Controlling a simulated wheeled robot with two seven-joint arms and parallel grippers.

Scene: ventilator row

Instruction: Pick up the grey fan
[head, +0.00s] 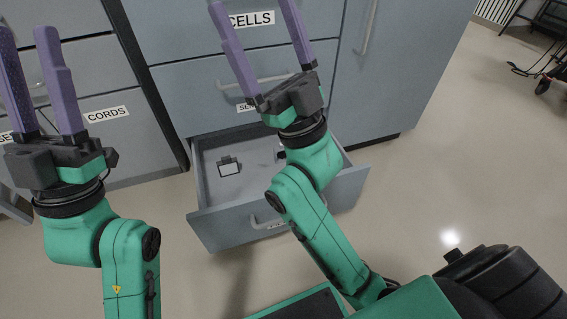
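I cannot make out a grey fan for sure. An open drawer (205,222) low in the cabinet holds a small dark-framed piece with a pale face (229,167), lying on its floor. A dark object (281,154) shows in the same drawer, mostly hidden by my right arm. My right gripper (252,8) is open and empty, its purple fingers pointing up in front of the cabinet face, beyond the open drawer in the picture. My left gripper (25,34) is open and empty at the far left, in front of the closed drawers.
Closed grey drawers surround the open one; labels read "CELLS" (252,19) and "CORDS" (106,114). A tall cabinet door (395,70) stands right of them. The pale floor (440,190) is clear at the right. A dark wheeled stand (545,75) is at the upper right.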

